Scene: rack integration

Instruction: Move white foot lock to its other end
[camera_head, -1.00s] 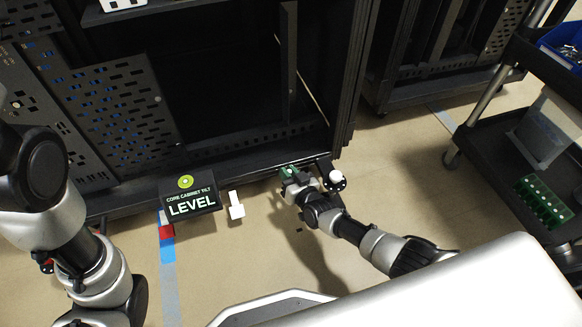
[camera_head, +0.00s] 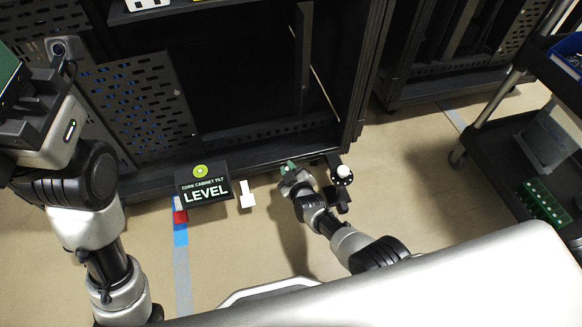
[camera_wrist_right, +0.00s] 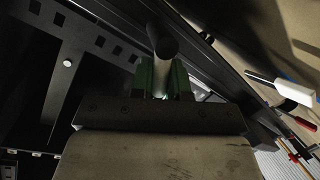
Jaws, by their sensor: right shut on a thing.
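A white T-shaped piece (camera_head: 247,194) stands out from the cabinet's bottom edge, right of the sign; a white piece (camera_wrist_right: 295,91) also shows at the right in the right wrist view. A white knob (camera_head: 343,171) on a round black part is right of my right gripper. I cannot tell which is the foot lock.
The black cabinet (camera_head: 130,184) has a "LEVEL" sign (camera_head: 204,186) at its base. A black cart (camera_head: 490,140) with a green block (camera_head: 543,202) stands at the right. Blue tape (camera_head: 182,265) crosses the floor. The floor in front of the cabinet is mostly clear.

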